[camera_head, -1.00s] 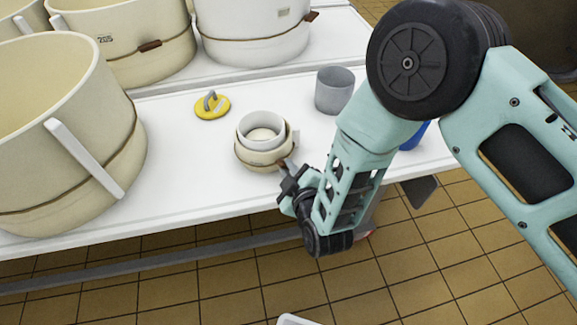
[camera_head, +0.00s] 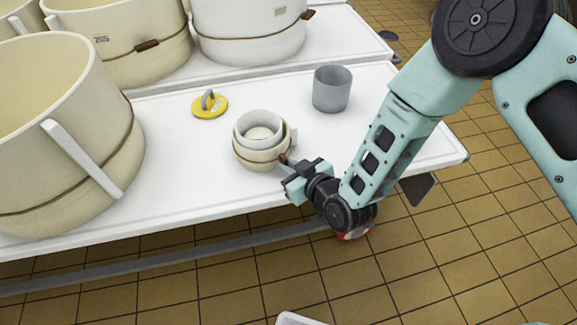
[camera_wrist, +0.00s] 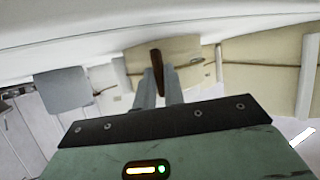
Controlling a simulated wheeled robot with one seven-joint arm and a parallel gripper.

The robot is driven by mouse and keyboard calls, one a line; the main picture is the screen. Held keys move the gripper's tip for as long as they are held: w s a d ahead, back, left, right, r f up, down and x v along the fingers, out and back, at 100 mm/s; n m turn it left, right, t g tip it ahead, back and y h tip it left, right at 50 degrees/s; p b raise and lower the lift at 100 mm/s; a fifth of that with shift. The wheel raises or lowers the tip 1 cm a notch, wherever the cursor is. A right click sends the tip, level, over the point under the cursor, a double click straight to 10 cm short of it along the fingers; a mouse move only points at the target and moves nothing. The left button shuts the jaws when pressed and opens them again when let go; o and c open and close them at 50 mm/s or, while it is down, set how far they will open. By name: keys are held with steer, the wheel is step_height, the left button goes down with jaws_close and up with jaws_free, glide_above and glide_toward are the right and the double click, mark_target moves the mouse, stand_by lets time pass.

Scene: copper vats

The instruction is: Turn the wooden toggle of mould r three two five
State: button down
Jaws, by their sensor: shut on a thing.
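A small cream mould (camera_head: 262,160) stands on the white table, with a white ring-shaped piece (camera_head: 243,122) inside its top. Its brown wooden toggle (camera_head: 283,158) sticks out on the right side; no number on this mould can be read. My gripper (camera_head: 287,166) is at that toggle, beside the mould. In the wrist view the two grey fingers (camera_wrist: 159,80) are shut on the brown toggle (camera_wrist: 156,58), which stands upright in the picture against a cream wall (camera_wrist: 188,55). The fingers hide part of the toggle.
A yellow disc with a grey handle (camera_head: 210,110) lies behind the mould, and a grey cup (camera_head: 332,92) stands behind it to the right. Large cream vats (camera_head: 60,150) fill the left and back. Table's front right is clear.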

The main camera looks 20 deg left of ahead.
stand_by(0.3)
steer(key=c, duration=1.5)
jaws_free()
steer(key=shift+d, duration=0.1)
steer(key=p+v, duration=0.1)
steer(key=v, duration=1.6)
steer(key=shift+d+r, duration=0.1)
steer(key=shift+d, duration=0.05)
